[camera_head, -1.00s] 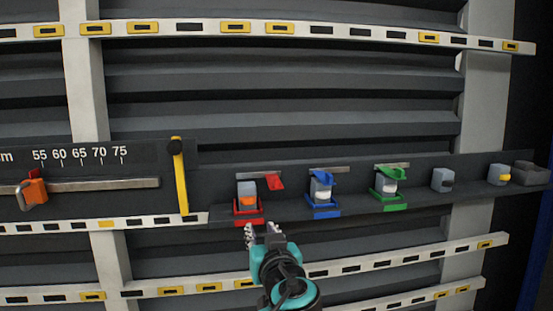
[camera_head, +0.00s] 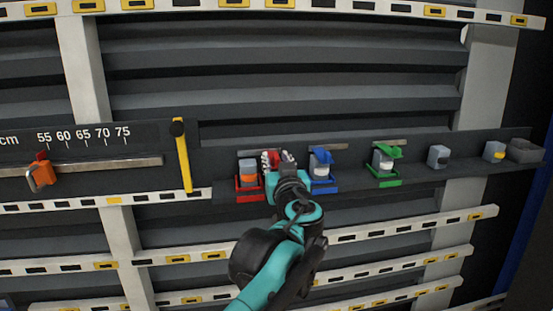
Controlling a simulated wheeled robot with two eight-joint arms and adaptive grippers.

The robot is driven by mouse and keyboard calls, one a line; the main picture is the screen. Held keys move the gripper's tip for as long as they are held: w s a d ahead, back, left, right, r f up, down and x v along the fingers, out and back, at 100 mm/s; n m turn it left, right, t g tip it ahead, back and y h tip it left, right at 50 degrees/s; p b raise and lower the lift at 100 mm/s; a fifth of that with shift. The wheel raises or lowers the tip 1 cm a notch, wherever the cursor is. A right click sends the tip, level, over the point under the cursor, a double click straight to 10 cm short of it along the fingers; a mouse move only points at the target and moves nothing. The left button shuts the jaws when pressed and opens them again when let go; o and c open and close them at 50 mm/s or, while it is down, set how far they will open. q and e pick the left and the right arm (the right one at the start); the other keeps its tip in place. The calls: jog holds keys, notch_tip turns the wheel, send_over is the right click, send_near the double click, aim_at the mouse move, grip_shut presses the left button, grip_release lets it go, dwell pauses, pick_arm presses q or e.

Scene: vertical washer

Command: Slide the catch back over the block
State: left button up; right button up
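A grey block with an orange front (camera_head: 249,178) sits in a red holder (camera_head: 250,196) on the dark shelf. The red catch (camera_head: 271,157) is just to the right of this block, off its top, mostly hidden behind my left gripper. My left gripper (camera_head: 278,159) is at the red catch with its fingers apart, one on the left and one on the right. I cannot tell whether the fingers touch the catch. My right gripper is not in view.
To the right, a blue catch (camera_head: 321,156) and a green catch (camera_head: 388,151) are over their blocks. Loose grey blocks (camera_head: 438,157) stand farther right. At left are a centimetre scale with an orange slider (camera_head: 41,173) and a yellow upright bar (camera_head: 182,155).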

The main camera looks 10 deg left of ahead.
pick_arm(q)
jog(key=shift+c, duration=0.4)
grip_shut()
jog(key=shift+a, duration=0.1)
jog(key=a, duration=0.2)
jog(key=s+a, duration=0.1)
jog(key=a, duration=0.1)
jog(key=s+a, duration=0.1)
jog(key=a, duration=0.1)
jog(key=shift+a, duration=0.25)
jog(key=shift+d, duration=0.2)
jog(key=shift+o, duration=0.4)
grip_release()
